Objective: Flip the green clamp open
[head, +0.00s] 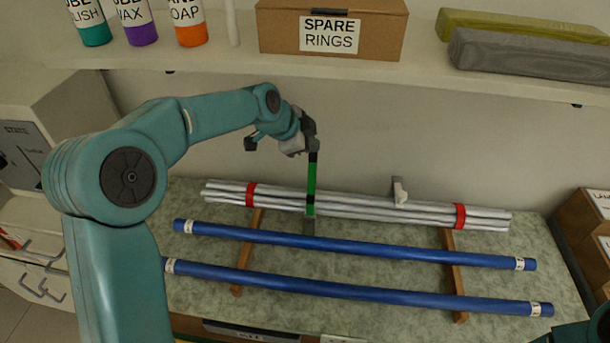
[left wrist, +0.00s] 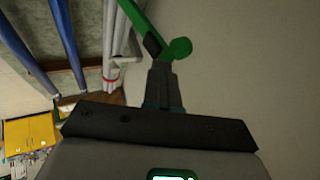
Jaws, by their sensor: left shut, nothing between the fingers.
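The green clamp (head: 311,180) shows as a long narrow green bar crossing in front of the grey rod bundle (head: 350,205), its lower end at a small grey base. In the left wrist view the green clamp (left wrist: 133,14) runs in from the top, with a black piece and a rounded green end near my fingertips. My left gripper (head: 313,150) is at the upper end of the bar, shut with nothing held. Its fingers (left wrist: 163,72) lie close to the black piece; I cannot tell whether they touch. My right gripper is out of view.
Two blue rods (head: 350,245) (head: 360,292) lie in front of the bundle across wooden supports (head: 453,275). A pale grey clamp (head: 399,190) sits on the bundle to the right. A shelf above holds a spare rings box (head: 280,30), bottles and two long blocks.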

